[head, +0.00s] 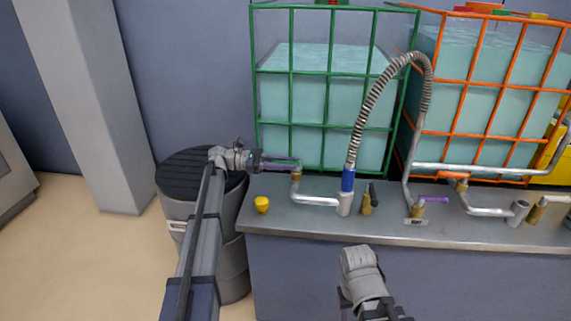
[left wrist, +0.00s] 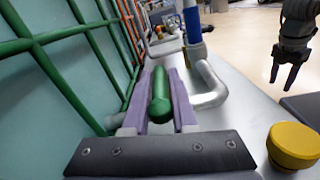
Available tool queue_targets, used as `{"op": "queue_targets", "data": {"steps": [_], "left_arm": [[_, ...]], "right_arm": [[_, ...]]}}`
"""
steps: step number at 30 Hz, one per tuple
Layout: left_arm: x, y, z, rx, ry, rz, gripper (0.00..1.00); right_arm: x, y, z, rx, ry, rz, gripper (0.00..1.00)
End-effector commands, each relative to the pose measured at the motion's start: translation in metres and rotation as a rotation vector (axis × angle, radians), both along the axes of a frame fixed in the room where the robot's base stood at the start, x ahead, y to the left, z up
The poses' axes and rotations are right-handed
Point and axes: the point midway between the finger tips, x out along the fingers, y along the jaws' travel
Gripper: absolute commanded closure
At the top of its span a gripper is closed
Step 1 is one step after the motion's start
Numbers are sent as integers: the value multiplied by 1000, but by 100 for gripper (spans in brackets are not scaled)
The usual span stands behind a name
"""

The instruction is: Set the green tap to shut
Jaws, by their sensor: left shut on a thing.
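The green tap's lever (left wrist: 160,101) lies lengthwise between the two purple fingers of my left gripper (left wrist: 166,75), its rounded end towards the wrist camera. In the head view, my left gripper (head: 296,164) reaches in from the left at the front of the green-caged tank (head: 327,85), shut on this lever. The lever is mostly hidden there; the tap's brass body (head: 296,178) shows just below the fingertips. My right gripper (left wrist: 287,76) is empty in the left wrist view, its dark fingers apart, away from the bench. In the head view its fingers are mostly hidden.
A yellow cap (head: 262,204) sits on the grey bench (head: 290,222) near its left end. A white pipe (head: 318,201) leads from the tap to a blue-collared ribbed hose (head: 371,111). A dark barrel (head: 232,265) stands left of the bench. An orange-caged tank (head: 490,90) stands right.

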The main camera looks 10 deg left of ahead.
Motion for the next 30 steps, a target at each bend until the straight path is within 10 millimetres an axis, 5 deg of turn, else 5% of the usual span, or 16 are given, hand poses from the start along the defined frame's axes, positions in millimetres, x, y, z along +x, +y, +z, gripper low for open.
{"op": "queue_targets", "data": {"steps": [6,7,14,23,30], "left_arm": [[3,0,1,-3,-3,5,100],[3,0,1,-3,-3,5,72],[2,0,0,-2,-2,4,47],[1,4,0,0,-1,3,47],[-1,41,0,-1,-1,4,47]], "right_arm": [[0,0,0,0,0,0,50],[0,0,0,0,0,0,50],[0,0,0,0,0,0,50],[0,0,0,0,0,0,50],[0,0,0,0,0,0,50]]}}
